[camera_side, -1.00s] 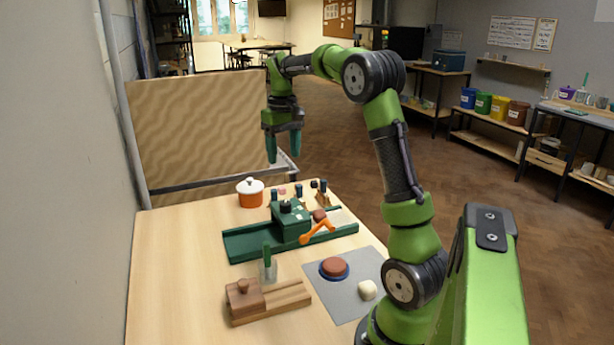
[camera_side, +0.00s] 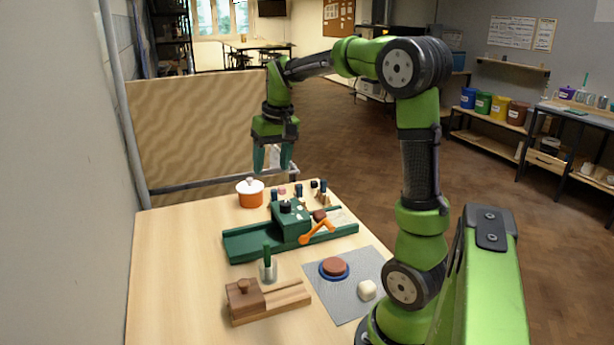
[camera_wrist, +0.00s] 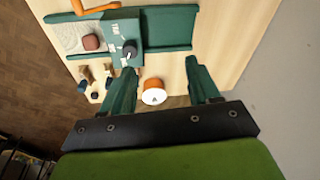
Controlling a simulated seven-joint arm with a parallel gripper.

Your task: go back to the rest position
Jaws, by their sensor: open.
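My gripper (camera_side: 272,157) hangs in the air above the far end of the table, fingers pointing down, open and empty. In the side view it appears above the small orange pot with a white lid (camera_side: 250,193), apart from it. In the wrist view my two green fingers (camera_wrist: 162,90) stand apart, and the pot's white lid (camera_wrist: 153,97) shows between them, below on the table. Nothing is held.
On the wooden table (camera_side: 175,245) stand a green track with a block (camera_side: 252,243), an orange tool (camera_side: 317,230), a wooden block on a board (camera_side: 268,302), and a grey mat (camera_side: 345,305) with a reddish disc on a blue plate (camera_side: 334,268). A wall is at left.

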